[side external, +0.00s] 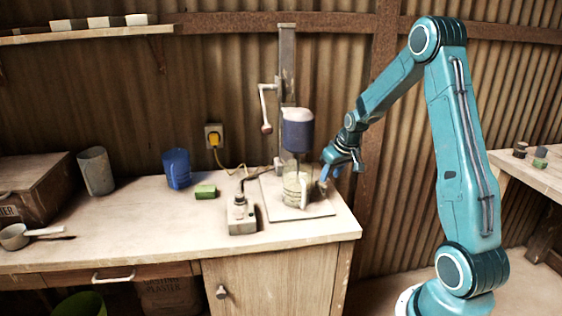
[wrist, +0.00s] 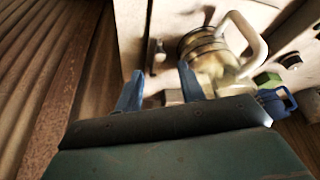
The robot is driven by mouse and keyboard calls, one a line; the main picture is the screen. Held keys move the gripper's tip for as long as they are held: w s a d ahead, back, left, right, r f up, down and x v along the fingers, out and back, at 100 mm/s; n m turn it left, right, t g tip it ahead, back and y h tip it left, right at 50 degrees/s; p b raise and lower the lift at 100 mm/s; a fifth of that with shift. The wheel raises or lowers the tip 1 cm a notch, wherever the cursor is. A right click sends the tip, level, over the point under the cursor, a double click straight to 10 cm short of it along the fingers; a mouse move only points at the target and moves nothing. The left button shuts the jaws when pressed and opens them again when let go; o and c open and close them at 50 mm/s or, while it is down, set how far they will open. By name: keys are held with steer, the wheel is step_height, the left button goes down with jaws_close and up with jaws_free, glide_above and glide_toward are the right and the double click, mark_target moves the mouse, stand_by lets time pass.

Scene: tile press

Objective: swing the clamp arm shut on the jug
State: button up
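The clear jug (side external: 296,186) with a pale handle stands upright on the light base plate (side external: 318,211), under a dark blue cylindrical head. It also shows in the wrist view (wrist: 203,50), its handle at the upper right. My gripper (side external: 325,180) is just right of the jug, low over the plate. In the wrist view its two blue fingers (wrist: 160,85) are spread apart. A small brownish block (wrist: 173,97), perhaps part of the clamp arm, shows between and beyond them. I cannot tell whether the fingers touch it. The rest of the clamp arm cannot be made out.
The blue head (side external: 297,132) hangs from a post with a crank lever (side external: 265,108). Left of the plate are a grey switch box (side external: 241,216), a green block (side external: 205,192) and a blue mug (side external: 176,168).

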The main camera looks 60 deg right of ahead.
steer(key=shift+x, duration=2.35)
jaws_close()
